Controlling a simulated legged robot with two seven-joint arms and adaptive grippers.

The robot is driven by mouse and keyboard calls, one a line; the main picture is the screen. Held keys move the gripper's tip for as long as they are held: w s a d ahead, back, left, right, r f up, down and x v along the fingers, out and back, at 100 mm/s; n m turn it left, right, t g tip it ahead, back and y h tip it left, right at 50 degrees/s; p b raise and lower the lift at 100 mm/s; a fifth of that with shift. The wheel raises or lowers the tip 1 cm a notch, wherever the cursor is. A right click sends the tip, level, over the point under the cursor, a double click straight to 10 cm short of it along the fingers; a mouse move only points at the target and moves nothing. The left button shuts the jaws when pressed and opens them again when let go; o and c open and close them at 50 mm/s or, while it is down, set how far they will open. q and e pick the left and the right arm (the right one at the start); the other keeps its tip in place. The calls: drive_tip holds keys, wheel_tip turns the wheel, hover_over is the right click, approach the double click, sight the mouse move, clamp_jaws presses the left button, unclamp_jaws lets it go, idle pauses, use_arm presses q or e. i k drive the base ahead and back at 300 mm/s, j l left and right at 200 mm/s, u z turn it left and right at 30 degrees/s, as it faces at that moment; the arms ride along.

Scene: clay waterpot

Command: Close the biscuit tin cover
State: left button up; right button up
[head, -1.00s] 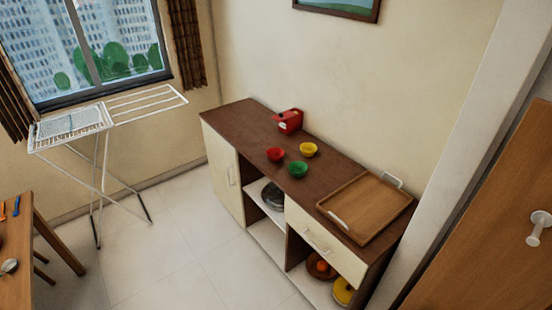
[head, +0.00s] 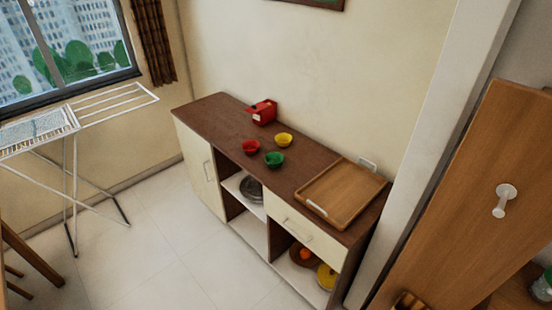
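I cannot make out for certain a biscuit tin or its cover in the head view. A small red box-like object (head: 263,112) stands at the back of the brown cabinet top, but I cannot tell what it is. A round metal item (head: 251,190) sits on an open shelf of the cabinet, and a yellow round item (head: 326,276) sits on a lower shelf. Neither of my grippers shows in the view.
The cabinet (head: 210,108) stands against the wall with red (head: 250,147), yellow (head: 284,139) and green (head: 274,159) bowls and a wooden tray (head: 345,190) on top. A drying rack (head: 72,170) is left. A wooden panel (head: 460,200) blocks the right. The tiled floor (head: 170,250) is clear.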

sight(254, 109)
drive_tip(key=i+j+z, duration=0.1)
drive_tip(key=z, duration=0.35)
drive_tip(key=i+j+z, duration=0.15)
drive_tip(key=z, duration=0.3)
drive_tip(key=j+z, duration=0.25)
drive_tip(key=z, duration=0.2)
drive_tip(key=i, duration=0.05)
